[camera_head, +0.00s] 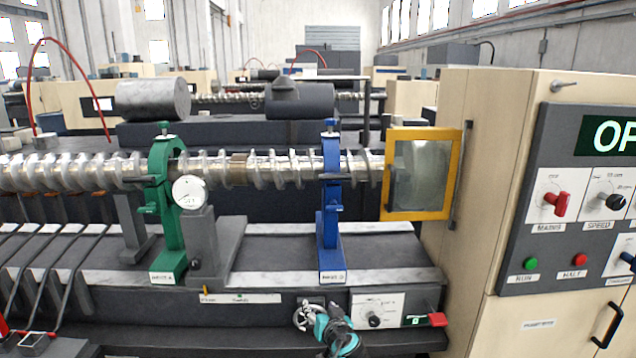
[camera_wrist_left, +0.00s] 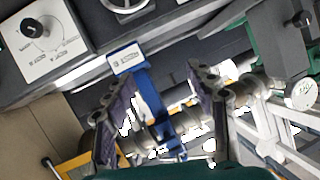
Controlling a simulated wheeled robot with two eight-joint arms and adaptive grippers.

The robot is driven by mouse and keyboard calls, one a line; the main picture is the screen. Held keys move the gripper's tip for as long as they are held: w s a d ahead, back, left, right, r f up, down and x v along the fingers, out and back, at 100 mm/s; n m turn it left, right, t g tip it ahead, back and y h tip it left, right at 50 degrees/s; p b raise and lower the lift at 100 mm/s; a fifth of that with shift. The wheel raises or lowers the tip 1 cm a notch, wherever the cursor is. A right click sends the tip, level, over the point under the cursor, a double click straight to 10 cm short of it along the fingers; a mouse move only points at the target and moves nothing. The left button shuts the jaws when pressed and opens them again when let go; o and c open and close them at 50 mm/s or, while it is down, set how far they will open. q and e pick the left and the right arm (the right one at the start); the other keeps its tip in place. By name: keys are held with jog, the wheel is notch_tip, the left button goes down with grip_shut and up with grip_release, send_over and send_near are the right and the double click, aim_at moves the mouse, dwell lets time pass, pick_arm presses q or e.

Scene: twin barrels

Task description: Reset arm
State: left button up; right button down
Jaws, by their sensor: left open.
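My left gripper (camera_head: 330,316) shows teal and dark at the bottom middle of the head view, in front of the machine bed and just right of the handwheel (camera_head: 306,317). In the left wrist view my left gripper (camera_wrist_left: 153,76) has its two dark fingers spread wide, with nothing held between them. The blue steady rest (camera_wrist_left: 127,60) appears beyond the gap between the fingers; I cannot tell the distance. My right gripper is in neither view.
The blue steady rest (camera_head: 331,220) and green steady rest (camera_head: 167,235) stand around the long screw (camera_head: 80,172). A dial gauge (camera_head: 189,193), yellow-framed guard (camera_head: 384,202) and small knob panel (camera_head: 376,312) are nearby. The control cabinet (camera_head: 463,190) stands at right.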

pick_arm(q)
jog(key=s+a+r+g, duration=0.4)
jog(key=s+a, duration=1.2)
jog(key=s+a+f+g+h, duration=0.1)
jog(key=s+f, duration=0.1)
jog(key=s, duration=0.8)
jog(key=s+a+f+g+h, duration=0.1)
jog(key=s+f+h, duration=0.1)
jog(key=s, duration=0.8)
jog(key=shift+a+f+h, duration=0.25)
jog(key=shift+f+h, duration=0.05)
